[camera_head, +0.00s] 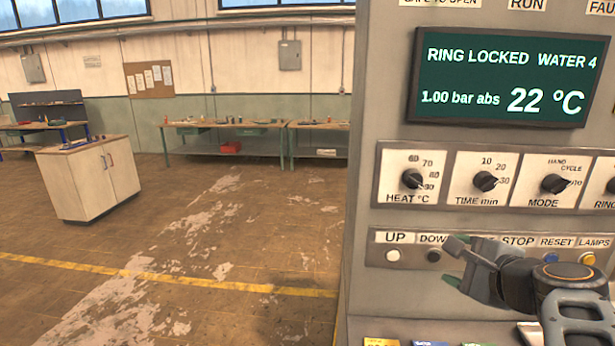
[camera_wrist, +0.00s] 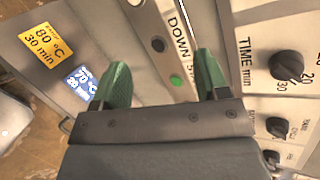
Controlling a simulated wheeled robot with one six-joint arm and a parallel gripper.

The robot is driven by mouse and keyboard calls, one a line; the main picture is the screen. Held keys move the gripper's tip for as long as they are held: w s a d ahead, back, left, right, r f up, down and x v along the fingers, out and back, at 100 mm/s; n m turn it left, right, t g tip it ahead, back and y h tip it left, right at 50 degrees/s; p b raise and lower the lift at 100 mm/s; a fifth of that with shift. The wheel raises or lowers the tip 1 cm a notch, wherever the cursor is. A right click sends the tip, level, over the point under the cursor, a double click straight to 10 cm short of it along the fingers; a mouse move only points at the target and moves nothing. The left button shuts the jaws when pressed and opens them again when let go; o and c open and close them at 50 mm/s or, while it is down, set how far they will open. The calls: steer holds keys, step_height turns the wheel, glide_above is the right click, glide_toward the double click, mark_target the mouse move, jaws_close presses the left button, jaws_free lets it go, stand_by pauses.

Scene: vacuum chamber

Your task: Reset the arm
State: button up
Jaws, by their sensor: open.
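My gripper (camera_head: 468,262) is in front of the button row of the grey control panel (camera_head: 385,80), empty. In the wrist view its two green fingers (camera_wrist: 163,75) stand apart, with a green button (camera_wrist: 176,80) and a dark button (camera_wrist: 158,45) showing between them. In the head view my arm hides part of the row around the STOP label. I cannot tell whether the fingers touch the panel.
A display (camera_head: 510,78) reads RING LOCKED, WATER 4, 1.00 bar abs, 22 °C. Knobs for heat (camera_head: 412,180), time (camera_head: 485,181) and mode (camera_head: 555,184) project above the buttons. A white cabinet (camera_head: 90,180) stands left; floor between is clear.

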steer(key=s+a+f+n+g+h, duration=0.1)
steer(key=s+a+f+n+g, duration=0.2)
steer(key=a+f+n, duration=0.3)
steer(key=s+a+f+n+g+h, duration=0.1)
steer(key=s+a+f+n+g, duration=0.3)
steer(key=f+n, duration=0.6)
steer(key=a+n+g, duration=0.2)
steer(key=n, duration=0.3)
steer(key=shift+s+a+f, duration=0.3)
steer(key=shift+a, duration=0.1)
